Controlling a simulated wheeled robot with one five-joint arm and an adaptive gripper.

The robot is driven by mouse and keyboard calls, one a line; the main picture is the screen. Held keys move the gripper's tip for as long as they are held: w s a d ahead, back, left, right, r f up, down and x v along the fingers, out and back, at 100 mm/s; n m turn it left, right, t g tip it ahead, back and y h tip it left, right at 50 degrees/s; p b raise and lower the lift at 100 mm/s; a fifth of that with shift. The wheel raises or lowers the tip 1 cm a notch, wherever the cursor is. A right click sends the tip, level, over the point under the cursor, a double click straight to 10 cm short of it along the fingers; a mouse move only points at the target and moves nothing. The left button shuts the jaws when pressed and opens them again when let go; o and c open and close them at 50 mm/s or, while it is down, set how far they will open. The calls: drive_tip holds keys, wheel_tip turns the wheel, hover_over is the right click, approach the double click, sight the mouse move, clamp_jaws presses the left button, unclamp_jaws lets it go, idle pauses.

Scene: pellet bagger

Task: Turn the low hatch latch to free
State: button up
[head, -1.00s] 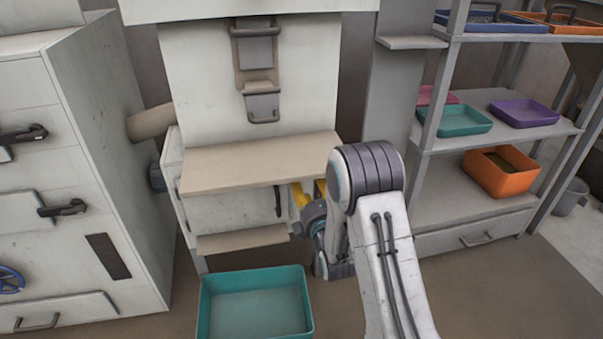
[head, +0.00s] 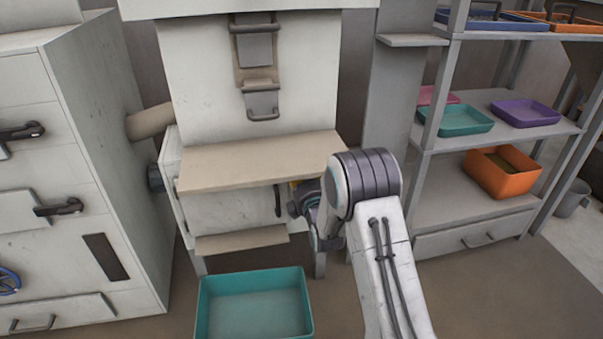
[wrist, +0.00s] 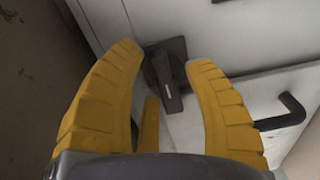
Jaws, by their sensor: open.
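The dark low latch (wrist: 168,72) sits on a pale panel in the wrist view, a short lever on a square base plate. My gripper (wrist: 164,58) is open, its two yellow fingers on either side of the latch. I cannot tell whether either finger touches it. The lever points down toward the palm, slightly tilted. In the head view the low hatch (head: 228,210) is a pale panel under a beige ledge.
A dark bar handle (wrist: 285,112) stands out right of my fingers; it also shows on the hatch (head: 278,201). The beige ledge (head: 262,163) overhangs the hatch. A teal bin (head: 254,303) stands on the floor below. A shelf unit (head: 470,165) stands at the right.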

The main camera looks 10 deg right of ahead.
drive_tip(key=shift+c, duration=0.3)
clamp_jaws()
idle(0.5)
drive_tip(key=shift+d+f+m, duration=0.1)
drive_tip(key=shift+m, duration=4.35)
drive_tip(key=shift+d+f+m, duration=0.1)
drive_tip(key=shift+m, duration=4.35)
